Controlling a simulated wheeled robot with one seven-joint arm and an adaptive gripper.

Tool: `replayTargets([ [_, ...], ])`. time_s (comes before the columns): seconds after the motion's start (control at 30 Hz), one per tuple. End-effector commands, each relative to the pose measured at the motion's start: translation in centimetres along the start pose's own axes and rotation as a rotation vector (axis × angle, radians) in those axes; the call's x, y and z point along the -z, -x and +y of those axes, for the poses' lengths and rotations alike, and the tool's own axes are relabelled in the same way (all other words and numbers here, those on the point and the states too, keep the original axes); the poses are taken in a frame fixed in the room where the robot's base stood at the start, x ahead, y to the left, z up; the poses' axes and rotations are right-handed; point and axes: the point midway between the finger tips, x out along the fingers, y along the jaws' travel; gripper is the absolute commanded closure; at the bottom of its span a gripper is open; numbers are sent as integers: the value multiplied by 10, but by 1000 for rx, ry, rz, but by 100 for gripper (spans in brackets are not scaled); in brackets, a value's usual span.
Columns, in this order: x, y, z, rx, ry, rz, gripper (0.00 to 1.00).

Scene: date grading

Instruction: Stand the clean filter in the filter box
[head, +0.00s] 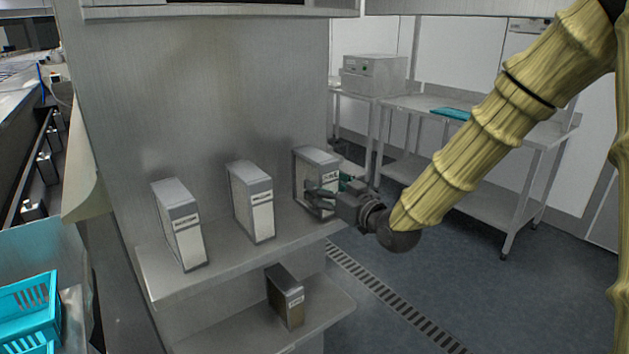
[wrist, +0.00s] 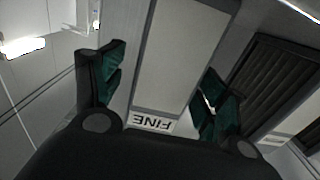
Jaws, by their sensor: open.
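A light grey-and-white upright case (head: 313,162) stands at the right end of the upper shelf. It also shows in the wrist view (wrist: 178,60), where its label reads FINE. My gripper (head: 326,188) is at this case, with its green-padded fingers (wrist: 158,95) open on either side of it. I cannot tell whether either finger touches it. Two similar cases, one in the middle (head: 252,202) and one at the left (head: 181,225), stand on the same shelf. A darker case (head: 285,296) stands on the lower shelf. I cannot tell which of these is the filter box or the clean filter.
The upper shelf (head: 165,285) has bare room between the cases. The lower shelf (head: 225,338) is bare left of the dark case. A turquoise crate (head: 28,311) is at the far left. Steel tables (head: 480,126) stand behind my arm. A dark ribbed panel (wrist: 270,85) shows in the wrist view.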

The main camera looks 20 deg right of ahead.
Motion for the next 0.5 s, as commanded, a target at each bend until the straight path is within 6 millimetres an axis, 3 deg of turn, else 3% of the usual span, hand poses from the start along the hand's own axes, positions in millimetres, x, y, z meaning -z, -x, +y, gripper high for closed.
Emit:
replayTargets([
  [0.3, 3, -37, -2, 1, 0, -1, 27],
  [0.5, 2, -46, -1, 0, 0, 0, 27],
])
